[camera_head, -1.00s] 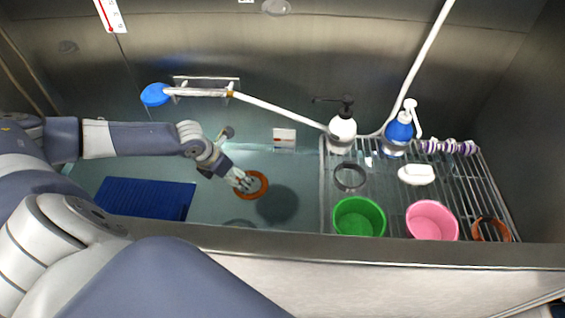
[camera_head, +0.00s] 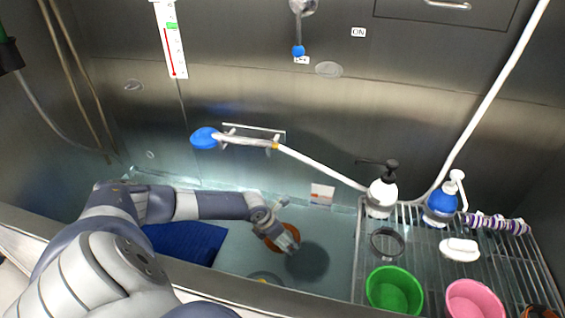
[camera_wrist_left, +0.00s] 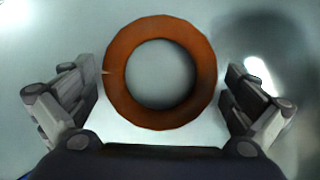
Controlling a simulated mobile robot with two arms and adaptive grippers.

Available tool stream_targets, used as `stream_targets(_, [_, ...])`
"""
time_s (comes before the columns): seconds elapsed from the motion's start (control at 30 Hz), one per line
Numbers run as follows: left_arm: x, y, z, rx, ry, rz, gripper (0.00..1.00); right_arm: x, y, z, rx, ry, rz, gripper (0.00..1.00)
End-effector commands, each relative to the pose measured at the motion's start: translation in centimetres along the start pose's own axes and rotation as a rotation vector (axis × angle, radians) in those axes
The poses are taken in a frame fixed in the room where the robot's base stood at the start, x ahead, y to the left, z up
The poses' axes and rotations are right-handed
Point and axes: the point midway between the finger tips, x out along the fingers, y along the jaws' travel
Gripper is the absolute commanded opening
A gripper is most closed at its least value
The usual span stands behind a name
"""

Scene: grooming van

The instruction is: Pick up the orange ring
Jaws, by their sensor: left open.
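The orange ring (camera_head: 294,231) lies on the tub floor, partly hidden by my left gripper (camera_head: 288,244) in the head view. In the left wrist view the whole ring (camera_wrist_left: 113,88) shows flat, centred between the fingers of my left gripper (camera_wrist_left: 160,108). The fingers are spread wide, one on each side of the ring, and hold nothing. I cannot tell exactly how high the fingers are above the floor. My right gripper is in neither view.
A wire rack (camera_head: 362,262) to the right holds a green bucket (camera_head: 394,291), a pink bucket (camera_head: 474,301), a dark ring (camera_head: 387,243) and pump bottles (camera_head: 382,192). A blue mat (camera_head: 190,243) lies left of the gripper. The tub's front rim (camera_head: 290,297) runs below.

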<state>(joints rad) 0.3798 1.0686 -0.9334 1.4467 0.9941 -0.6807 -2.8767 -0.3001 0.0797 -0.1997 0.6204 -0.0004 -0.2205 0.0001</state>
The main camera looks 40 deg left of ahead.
Motion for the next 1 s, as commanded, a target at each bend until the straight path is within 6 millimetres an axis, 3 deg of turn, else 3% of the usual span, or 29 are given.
stream_targets(0.23, [0.1,0.0,0.0,0.001,0.0,0.0,0.98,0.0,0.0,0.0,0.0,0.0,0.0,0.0])
stream_targets(0.37, [0.1,0.0,0.0,0.001,0.0,0.0,0.68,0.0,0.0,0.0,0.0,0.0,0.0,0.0])
stream_targets(0.77, [-0.4,0.1,0.2,0.001,-0.001,0.001,0.67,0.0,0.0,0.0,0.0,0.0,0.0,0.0])
stream_targets(1.0, [-4.4,0.1,2.0,0.004,-0.004,0.001,0.68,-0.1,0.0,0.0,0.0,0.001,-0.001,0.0])
